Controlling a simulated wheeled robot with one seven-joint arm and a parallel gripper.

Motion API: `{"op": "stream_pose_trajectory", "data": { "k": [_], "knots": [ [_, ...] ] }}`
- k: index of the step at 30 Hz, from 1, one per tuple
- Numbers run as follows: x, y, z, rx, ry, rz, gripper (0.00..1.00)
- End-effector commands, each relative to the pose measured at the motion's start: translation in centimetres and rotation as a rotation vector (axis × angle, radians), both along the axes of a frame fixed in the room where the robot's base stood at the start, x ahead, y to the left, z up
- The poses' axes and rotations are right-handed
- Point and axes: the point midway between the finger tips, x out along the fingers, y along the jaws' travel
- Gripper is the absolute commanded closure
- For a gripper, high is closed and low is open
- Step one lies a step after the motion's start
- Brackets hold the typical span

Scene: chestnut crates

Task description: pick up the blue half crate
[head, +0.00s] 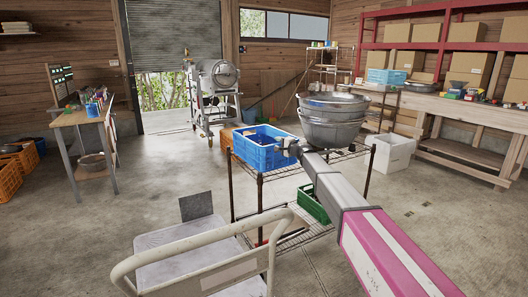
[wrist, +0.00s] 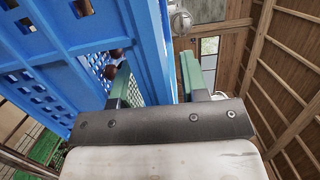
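The blue half crate (head: 262,158) sits on the top shelf of a wire rack, in the middle of the head view. It also fills the left of the wrist view as a blue slotted wall (wrist: 148,45), with a few brown chestnuts showing. My gripper (head: 288,148) is at the crate's right side. In the wrist view my gripper (wrist: 156,80) is open, its green-padded fingers standing apart on either side of a blue wall. A gap shows by the left finger. Whether either finger touches the wall is unclear.
Metal bowls (head: 334,118) are stacked on the same rack, right of the crate and close behind my arm. A green crate (head: 313,206) is on the lower shelf. A flat cart (head: 200,255) stands in front. A white bin (head: 391,153) is to the right.

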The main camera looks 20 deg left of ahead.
Motion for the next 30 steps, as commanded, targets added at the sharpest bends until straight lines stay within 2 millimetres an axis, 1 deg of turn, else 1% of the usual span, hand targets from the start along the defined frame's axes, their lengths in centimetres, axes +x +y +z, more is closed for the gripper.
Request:
{"op": "stream_pose_trajectory", "data": {
  "k": [1,2,3,4,30],
  "knots": [
    [0.00,-0.01,0.00,0.000,0.000,0.000,0.76],
    [0.00,-0.01,0.00,0.000,0.000,0.000,0.86],
    [0.00,-0.01,0.00,0.000,0.000,0.000,0.99],
    [0.00,-0.01,0.00,0.000,0.000,0.000,1.00],
    [-0.03,-0.02,-0.02,0.000,0.000,0.001,1.00]
  ]
}}
